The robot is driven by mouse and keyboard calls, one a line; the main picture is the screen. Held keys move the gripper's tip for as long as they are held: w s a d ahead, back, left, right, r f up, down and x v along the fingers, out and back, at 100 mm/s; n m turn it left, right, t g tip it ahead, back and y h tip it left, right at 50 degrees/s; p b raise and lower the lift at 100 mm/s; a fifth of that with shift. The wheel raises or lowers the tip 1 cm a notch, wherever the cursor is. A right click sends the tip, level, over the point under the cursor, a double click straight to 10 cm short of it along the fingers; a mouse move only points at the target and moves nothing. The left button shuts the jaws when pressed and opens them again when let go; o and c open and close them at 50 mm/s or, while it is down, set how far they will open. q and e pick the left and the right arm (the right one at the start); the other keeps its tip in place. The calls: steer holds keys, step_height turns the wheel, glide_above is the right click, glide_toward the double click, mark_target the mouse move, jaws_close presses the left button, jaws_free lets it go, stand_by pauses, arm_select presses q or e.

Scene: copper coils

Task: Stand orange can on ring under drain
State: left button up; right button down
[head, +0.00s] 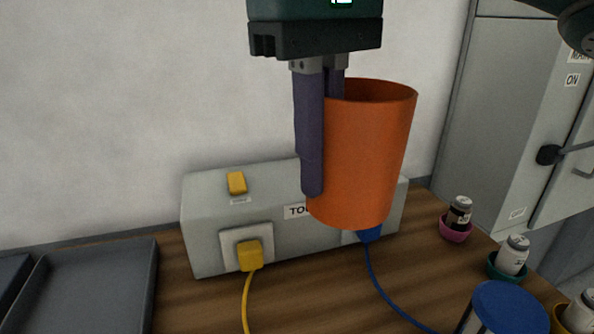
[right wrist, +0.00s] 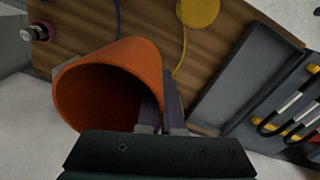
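The orange can (head: 362,160) is upright with its open top facing up, in front of the grey box in the head view. My right gripper (head: 315,190) points down at the can's left side, with its two fingers close together there. The can appears held clear of the table; one finger covers part of its left edge. In the right wrist view the can (right wrist: 80,95) shows its empty, dark inside, with the gripper fingers (right wrist: 160,105) at its right edge. How the fingers sit on the wall is partly hidden. I cannot make out the ring or the drain. My left gripper is out of view.
A grey box (head: 215,215) with yellow and blue plugs and cords stands against the wall. A dark tray (head: 95,290) lies at left. Small bottles in pink (head: 455,232) and teal (head: 495,270) holders and a blue-topped object (head: 508,305) stand at right, near a grey cabinet (head: 500,120).

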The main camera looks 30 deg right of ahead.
steer(key=f, duration=0.1)
steer(key=f+b, duration=0.1)
steer(key=shift+s+d+f, duration=0.15)
steer(key=shift+d+f, duration=0.2)
step_height(320, 180, down, 18)
steer(key=b, duration=0.5)
steer(key=shift+a+f, duration=0.1)
steer(key=c, duration=1.1)
jaws_free()
